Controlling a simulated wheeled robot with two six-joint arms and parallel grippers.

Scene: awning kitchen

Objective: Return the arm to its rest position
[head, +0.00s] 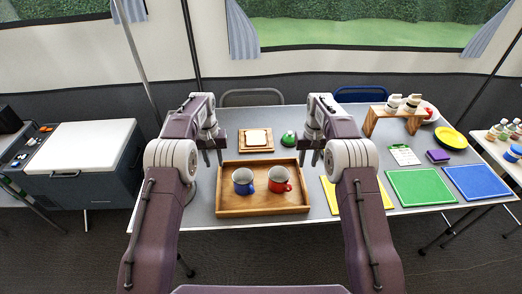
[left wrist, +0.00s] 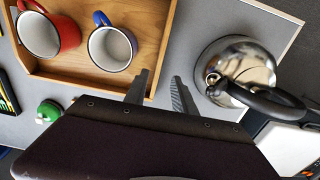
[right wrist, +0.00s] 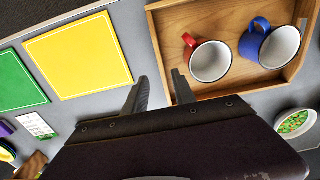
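My left gripper (head: 213,159) is open and empty above the left rim of the wooden tray (head: 262,210). Its parted fingers also show in the left wrist view (left wrist: 158,92). My right gripper (head: 307,159) is open and empty near the tray's right side. Its parted fingers show in the right wrist view (right wrist: 160,92). A blue mug (head: 243,181) and a red mug (head: 279,180) stand upright side by side in the tray. Both look empty from above.
A steel kettle (left wrist: 238,65) stands left of the tray, mostly hidden by my left arm in the head view. A bread board (head: 256,147) and green-topped item (head: 289,139) lie behind. Yellow (right wrist: 82,55), green (head: 421,187) and blue mats (head: 477,181) lie right.

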